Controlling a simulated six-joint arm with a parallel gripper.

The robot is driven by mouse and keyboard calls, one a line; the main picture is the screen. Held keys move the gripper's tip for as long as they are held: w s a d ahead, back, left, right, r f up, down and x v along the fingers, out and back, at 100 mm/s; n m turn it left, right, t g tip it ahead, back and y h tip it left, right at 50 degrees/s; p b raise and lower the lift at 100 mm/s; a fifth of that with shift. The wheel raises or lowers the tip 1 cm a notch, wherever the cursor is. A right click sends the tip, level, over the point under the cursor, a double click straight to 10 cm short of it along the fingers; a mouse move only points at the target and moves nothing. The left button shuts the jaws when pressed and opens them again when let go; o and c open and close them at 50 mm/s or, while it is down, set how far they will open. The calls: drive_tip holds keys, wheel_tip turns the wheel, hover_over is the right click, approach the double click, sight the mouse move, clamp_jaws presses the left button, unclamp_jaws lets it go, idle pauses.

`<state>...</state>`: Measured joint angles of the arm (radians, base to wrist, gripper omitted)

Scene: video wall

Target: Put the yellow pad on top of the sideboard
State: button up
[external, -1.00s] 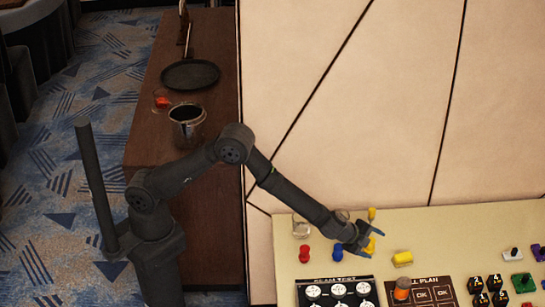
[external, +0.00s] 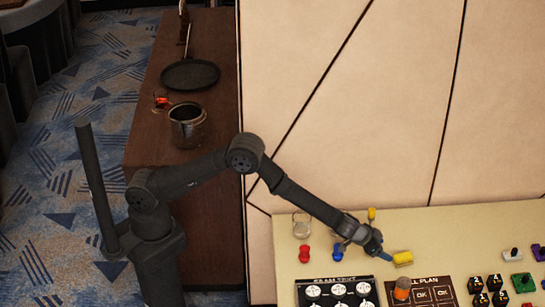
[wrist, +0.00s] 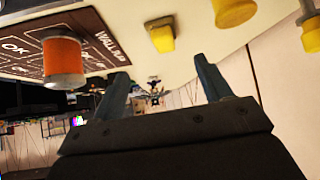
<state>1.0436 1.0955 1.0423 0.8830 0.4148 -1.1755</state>
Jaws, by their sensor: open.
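The yellow pad (external: 402,258) lies on the cream table to the right of my gripper. In the wrist view a yellow block (wrist: 161,37), which looks like the pad, sits beyond the fingertips, a little above the gap between them. My gripper (external: 377,247) is open, low over the table and just left of the pad. In the wrist view my gripper (wrist: 163,75) has its two fingers apart with nothing between them. The dark wood sideboard (external: 142,143) stands at the left, behind my arm.
The sideboard carries a dark pan (external: 190,75), a metal pot (external: 187,126) and a small red item (external: 162,102). Its near edge strip looks bare. Around the pad are blue and red pegs, a glass, an orange cylinder (external: 402,289) and printed boards. A panelled wall (external: 350,100) rises behind the table.

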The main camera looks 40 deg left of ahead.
sight(399, 256)
drive_tip(key=x, duration=0.6)
drive_tip(key=shift+w+f, duration=0.2)
drive_tip(key=shift+w+x, duration=0.25)
drive_tip(key=shift+x, duration=2.45)
drive_tip(key=shift+a+r, duration=0.1)
drive_tip(key=shift+r, duration=0.05)
drive_tip(key=shift+c, duration=0.4)
drive_tip(key=c, duration=1.1)
drive_tip(key=shift+o, duration=0.2)
drive_tip(key=shift+r, duration=0.55)
wheel_tip(399, 256, up, 3)
drive_tip(key=shift+f, duration=0.1)
drive_tip(key=s+d+r, duration=0.1)
drive_tip(key=s+r, duration=0.6)
drive_tip(key=s, duration=0.4)
drive_tip(key=shift+s+d, duration=0.2)
drive_tip(key=shift+s, duration=0.1)
